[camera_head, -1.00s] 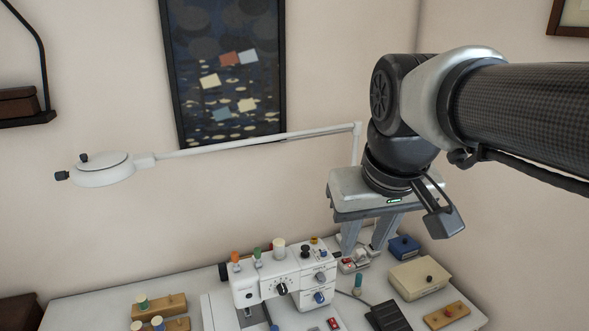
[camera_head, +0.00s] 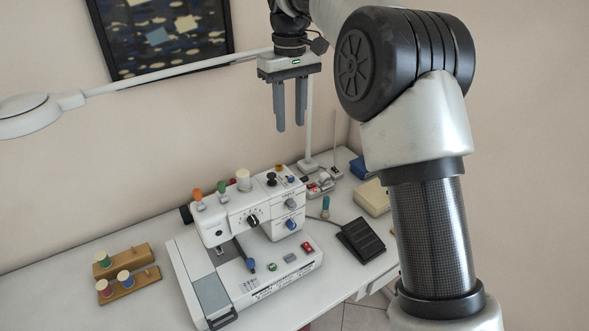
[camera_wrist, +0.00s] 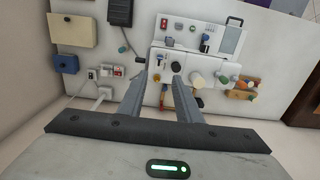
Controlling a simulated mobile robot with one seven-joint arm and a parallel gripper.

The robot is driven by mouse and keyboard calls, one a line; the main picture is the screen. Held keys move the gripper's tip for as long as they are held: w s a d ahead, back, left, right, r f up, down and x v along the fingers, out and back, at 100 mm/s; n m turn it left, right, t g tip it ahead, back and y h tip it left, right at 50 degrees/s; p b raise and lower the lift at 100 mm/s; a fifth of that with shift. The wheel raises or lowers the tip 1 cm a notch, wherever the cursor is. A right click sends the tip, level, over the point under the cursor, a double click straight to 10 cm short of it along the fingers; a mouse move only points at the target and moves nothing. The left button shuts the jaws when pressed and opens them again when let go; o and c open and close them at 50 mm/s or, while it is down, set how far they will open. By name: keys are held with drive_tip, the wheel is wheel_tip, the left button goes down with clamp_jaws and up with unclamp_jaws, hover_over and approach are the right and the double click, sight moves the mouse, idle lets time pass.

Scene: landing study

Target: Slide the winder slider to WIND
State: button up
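The white sewing machine (camera_head: 225,221) stands on the table with spools and a black knob (camera_head: 271,179) on its top. I cannot make out the winder slider or its WIND mark for certain; small parts sit at the right end of the top. My gripper (camera_head: 290,126) hangs fingers down above and behind that end, with its two fingers apart and nothing between them. In the wrist view the gripper (camera_wrist: 160,69) is also open, and the machine (camera_wrist: 185,58) lies beyond the fingertips, slightly right.
A lamp arm (camera_head: 170,78) runs behind the gripper from its post. A black pedal (camera_head: 360,240), a cream box (camera_head: 373,197) and a blue box (camera_head: 358,168) lie to the machine's right. Wooden spool racks (camera_head: 125,262) lie left. Air around the fingers looks clear.

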sight(291, 177)
wheel_tip(291, 177, down, 16)
drive_tip(key=shift+r+b, duration=0.1)
drive_tip(key=shift+b, duration=0.85)
clamp_jaws()
